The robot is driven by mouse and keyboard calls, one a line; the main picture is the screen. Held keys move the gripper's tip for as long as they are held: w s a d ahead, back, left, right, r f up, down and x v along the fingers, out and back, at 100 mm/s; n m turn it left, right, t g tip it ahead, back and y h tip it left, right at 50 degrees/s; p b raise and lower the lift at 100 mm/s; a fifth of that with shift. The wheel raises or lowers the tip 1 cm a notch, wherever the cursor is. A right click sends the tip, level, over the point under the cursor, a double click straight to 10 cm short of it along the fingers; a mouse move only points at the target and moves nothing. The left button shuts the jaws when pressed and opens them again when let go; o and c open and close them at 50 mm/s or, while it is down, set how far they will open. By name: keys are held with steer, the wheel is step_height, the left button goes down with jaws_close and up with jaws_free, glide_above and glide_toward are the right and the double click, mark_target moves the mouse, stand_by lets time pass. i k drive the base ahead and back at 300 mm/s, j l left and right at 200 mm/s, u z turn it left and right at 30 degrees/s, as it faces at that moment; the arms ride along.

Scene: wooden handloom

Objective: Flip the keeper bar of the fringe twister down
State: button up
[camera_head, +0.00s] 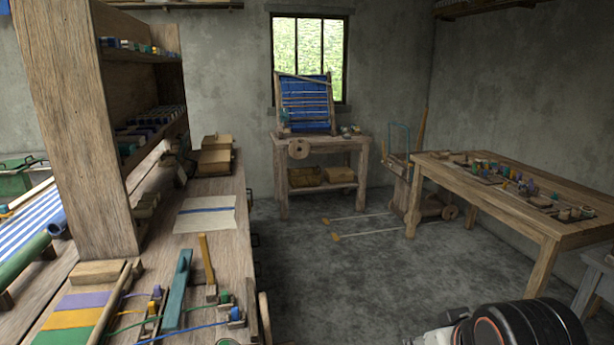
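At the lower left, a bench carries a device with coloured threads and small clips beside a cloth (72,318) striped purple, yellow and green. It looks like the fringe twister, but I cannot be sure. A teal bar (178,290) stands tilted among the threads. A yellow-brown upright piece (207,258) stands to its right, by small blocks with blue and green tops (230,312). I cannot tell which piece is the keeper bar. My dark, rounded arm part shows at the bottom right, well away from the bench. My gripper's fingers are not visible.
A tall wooden shelf (75,120) stands on the left bench (225,183). A small table with a blue loom frame (305,104) stands under the window. A wheeled cart (402,175) and a work table (480,190) are at right.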

mark_target(202, 237)
steer(key=i+l+u, duration=0.15)
steer(key=u, duration=0.35)
steer(key=i+l+u, duration=0.2)
steer(key=u, duration=0.25)
steer(key=i+l+u, duration=0.15)
steer(key=l+u, duration=0.15)
steer(key=u, duration=0.2)
